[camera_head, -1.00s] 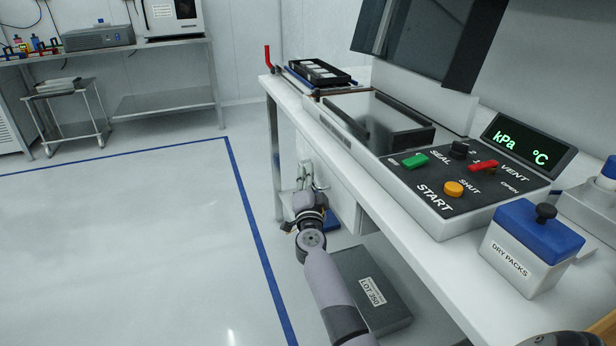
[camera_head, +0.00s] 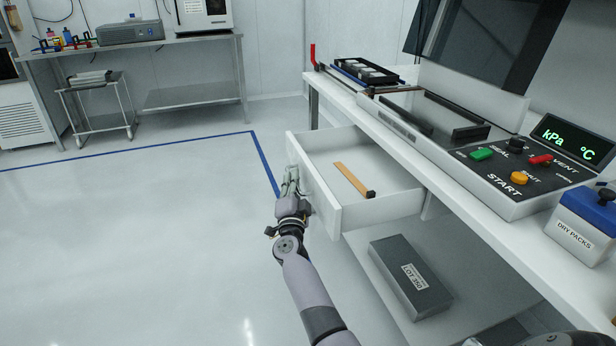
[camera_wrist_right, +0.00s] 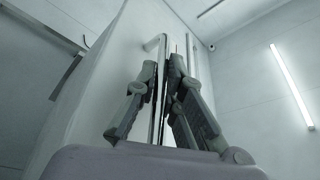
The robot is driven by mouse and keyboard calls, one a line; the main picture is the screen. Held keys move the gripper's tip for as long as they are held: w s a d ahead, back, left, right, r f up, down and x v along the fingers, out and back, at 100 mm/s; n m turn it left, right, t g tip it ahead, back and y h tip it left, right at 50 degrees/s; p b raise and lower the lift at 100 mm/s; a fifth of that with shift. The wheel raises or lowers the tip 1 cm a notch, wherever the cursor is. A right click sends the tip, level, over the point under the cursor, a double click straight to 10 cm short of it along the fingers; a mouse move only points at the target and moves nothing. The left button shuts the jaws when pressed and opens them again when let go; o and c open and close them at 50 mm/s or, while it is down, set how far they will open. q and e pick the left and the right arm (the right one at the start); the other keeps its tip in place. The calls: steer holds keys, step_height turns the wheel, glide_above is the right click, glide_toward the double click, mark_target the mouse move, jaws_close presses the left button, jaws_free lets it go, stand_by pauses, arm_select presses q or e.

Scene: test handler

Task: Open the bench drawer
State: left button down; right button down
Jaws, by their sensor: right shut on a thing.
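The bench drawer (camera_head: 345,213) stands open, pulled out to the left from under the white bench. A wooden-coloured tool with a dark end (camera_head: 353,180) lies inside it. My right gripper (camera_head: 291,178) is at the drawer's front panel. The right wrist view shows the fingers (camera_wrist_right: 169,80) shut on the drawer's bar handle (camera_wrist_right: 157,45), beside the pale front panel (camera_wrist_right: 112,75). My left gripper is not in view.
A grey box labelled LOT 250 (camera_head: 408,285) lies on the lower shelf below the drawer. The sealing machine's panel (camera_head: 510,172) and a dry packs box (camera_head: 581,225) are on the bench top. The floor to the left is clear.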

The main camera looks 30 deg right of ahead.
steer(key=shift+w+a+f, duration=0.1)
steer(key=shift+w+a, duration=0.1)
steer(key=shift+a, duration=0.7)
steer(key=shift+w+a, duration=0.2)
steer(key=shift+a, duration=0.65)
steer(key=shift+w+a+f, duration=0.1)
steer(key=shift+w+a, duration=0.1)
steer(key=shift+a, duration=0.7)
steer(key=c, duration=1.7)
jaws_free()
steer(key=shift+r, duration=0.15)
